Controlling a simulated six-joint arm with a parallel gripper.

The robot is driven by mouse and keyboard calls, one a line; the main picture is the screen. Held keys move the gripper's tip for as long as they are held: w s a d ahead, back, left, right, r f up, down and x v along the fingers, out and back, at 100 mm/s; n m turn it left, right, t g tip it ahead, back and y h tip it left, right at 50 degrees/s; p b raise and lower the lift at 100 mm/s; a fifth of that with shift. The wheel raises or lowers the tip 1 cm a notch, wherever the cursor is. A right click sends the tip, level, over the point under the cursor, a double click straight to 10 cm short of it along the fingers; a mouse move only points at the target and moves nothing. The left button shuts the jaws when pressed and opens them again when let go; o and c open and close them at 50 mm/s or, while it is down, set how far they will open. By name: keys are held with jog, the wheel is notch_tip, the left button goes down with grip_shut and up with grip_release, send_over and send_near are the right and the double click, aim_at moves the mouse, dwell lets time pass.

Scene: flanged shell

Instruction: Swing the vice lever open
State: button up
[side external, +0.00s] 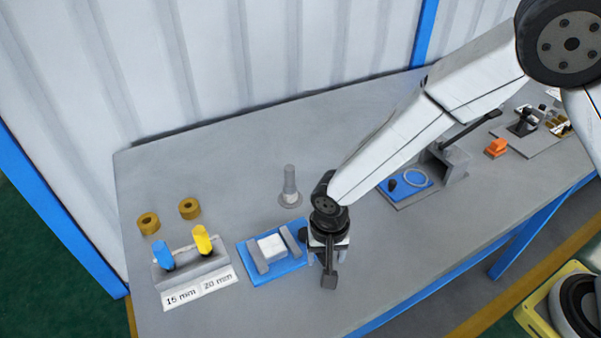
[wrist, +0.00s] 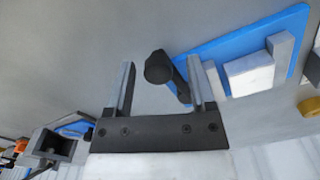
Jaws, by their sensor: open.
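The vice is a blue plate (side external: 285,277) with two grey jaws and a white block (side external: 271,247) between them. It also shows at the upper right of the wrist view, with the white block (wrist: 249,74). The vice lever (wrist: 181,88) has a dark round knob (wrist: 158,67). In the side view a dark knob (side external: 303,235) shows at the vice's right edge, beside my gripper. My gripper (side external: 328,260) points down just right of the vice. In the wrist view my gripper (wrist: 161,64) is open, with the knob appearing between its fingers; contact cannot be told.
A grey post (side external: 290,185) stands behind the vice. Left are two brass rings (side external: 148,223) and a holder with blue (side external: 164,256) and yellow (side external: 202,240) pegs. Right are a blue-topped fixture (side external: 408,186) and an orange block (side external: 497,147). The front bench is clear.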

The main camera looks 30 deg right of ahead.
jog(key=shift+r, duration=3.7)
jog(key=s+d+r+n+t, duration=0.1)
jog(key=s+d+r+n, duration=0.1)
jog(key=d, duration=1)
jog(key=s+d+r+n+t, duration=0.1)
jog(key=s+d, duration=0.3)
jog(key=d, duration=0.8)
jog(key=shift+s+d+r+n+t, duration=0.2)
jog(key=shift+r+n+t, duration=0.1)
jog(key=shift+r+n, duration=0.55)
jog(key=shift+a, duration=0.1)
